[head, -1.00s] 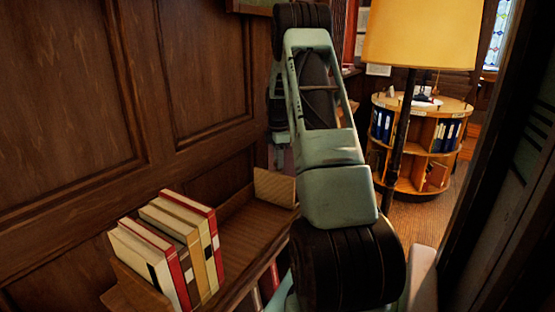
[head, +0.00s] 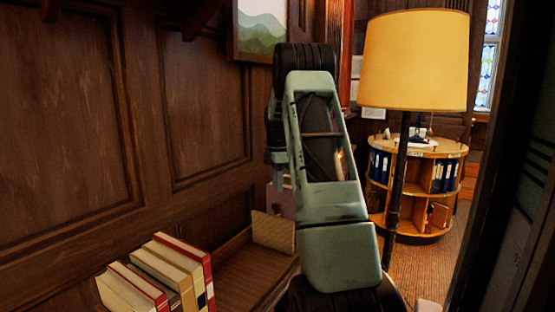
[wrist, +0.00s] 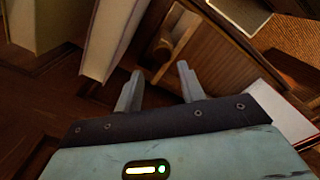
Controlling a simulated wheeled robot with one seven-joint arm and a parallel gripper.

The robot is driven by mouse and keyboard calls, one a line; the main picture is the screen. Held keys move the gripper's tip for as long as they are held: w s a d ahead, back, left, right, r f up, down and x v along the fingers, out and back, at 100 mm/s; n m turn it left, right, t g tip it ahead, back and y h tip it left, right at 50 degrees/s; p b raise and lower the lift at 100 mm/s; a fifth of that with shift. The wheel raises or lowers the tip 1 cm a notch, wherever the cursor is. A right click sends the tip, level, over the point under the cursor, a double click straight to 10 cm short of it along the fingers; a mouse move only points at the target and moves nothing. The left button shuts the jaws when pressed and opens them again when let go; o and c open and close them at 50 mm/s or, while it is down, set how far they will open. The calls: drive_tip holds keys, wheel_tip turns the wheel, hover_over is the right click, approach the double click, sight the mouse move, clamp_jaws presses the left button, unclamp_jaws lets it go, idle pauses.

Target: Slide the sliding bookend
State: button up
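A light wooden upright panel (head: 273,232), which looks like the sliding bookend, stands at the far end of a wooden shelf trough (head: 245,272) in the head view. Several books (head: 160,272) in cream, red and brown stand at the near end, with bare trough between them and the panel. My gripper (wrist: 160,68) shows in the wrist view with its two fingers apart and nothing visible between them. In the head view my arm hides the gripper. A pale book-like block (wrist: 113,40) is just left of the fingers. I cannot tell whether they touch.
A floor lamp (head: 415,60) stands to the right, in front of a round wooden shelf unit (head: 412,212) with binders. Panelled wall (head: 70,130) bounds the left side. A dark upright edge (head: 510,180) is close on the right.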

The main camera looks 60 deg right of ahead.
wheel_tip(320, 180, up, 10)
drive_tip(key=b, duration=0.1)
drive_tip(key=shift+r, duration=0.2)
idle(0.5)
